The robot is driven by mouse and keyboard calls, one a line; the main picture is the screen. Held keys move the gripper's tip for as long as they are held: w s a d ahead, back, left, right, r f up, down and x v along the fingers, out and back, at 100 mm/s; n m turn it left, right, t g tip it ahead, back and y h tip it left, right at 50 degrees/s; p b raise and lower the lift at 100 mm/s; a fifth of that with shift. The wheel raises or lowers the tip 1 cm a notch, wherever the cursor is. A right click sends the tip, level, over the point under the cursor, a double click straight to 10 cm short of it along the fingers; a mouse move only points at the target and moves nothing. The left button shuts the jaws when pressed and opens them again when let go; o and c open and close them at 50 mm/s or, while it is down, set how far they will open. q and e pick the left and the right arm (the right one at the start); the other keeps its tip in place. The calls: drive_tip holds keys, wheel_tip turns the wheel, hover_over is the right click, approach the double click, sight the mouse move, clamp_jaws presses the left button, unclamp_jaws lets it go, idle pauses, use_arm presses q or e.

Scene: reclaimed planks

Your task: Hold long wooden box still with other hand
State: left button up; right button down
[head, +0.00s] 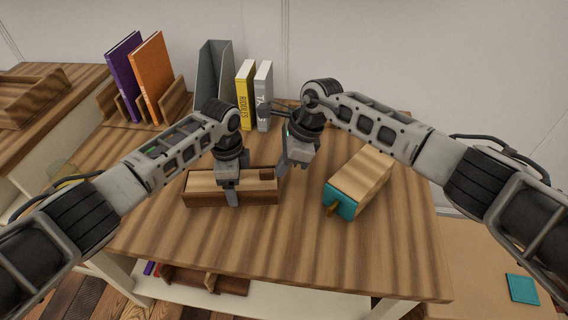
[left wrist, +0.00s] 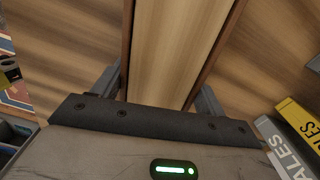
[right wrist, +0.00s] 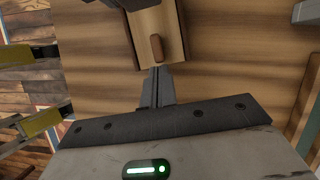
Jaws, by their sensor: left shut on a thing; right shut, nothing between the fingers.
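The long wooden box (head: 200,196) lies on the table left of centre, with a pale top and darker sides. A small brown block (head: 266,174) is on its top near the right end, also seen in the right wrist view (right wrist: 155,48). My left gripper (head: 230,196) is shut across the box's middle, a finger on each long side; the left wrist view shows the box (left wrist: 170,50) between the fingers. My right gripper (head: 283,168) is shut and empty at the box's right end. Its fingertips (right wrist: 156,72) are close to that end; I cannot tell whether they touch.
A wooden box with a teal end (head: 345,190) and a peg lies to the right. Behind stand a grey file holder (head: 214,75), a yellow book (head: 245,95), a grey book (head: 264,97) and a wooden rack (head: 170,108) with purple and orange books. The table's front is clear.

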drive_tip(key=v, duration=1)
use_arm(q)
drive_tip(key=o, duration=1.2)
drive_tip(key=shift+o, duration=0.2)
wheel_tip(320, 180, up, 6)
drive_tip(key=p, duration=0.5)
drive_tip(key=shift+f+p, duration=0.15)
drive_tip(key=shift+p, duration=0.15)
drive_tip(key=shift+r, duration=0.65)
use_arm(e)
drive_tip(key=shift+r, duration=2.7)
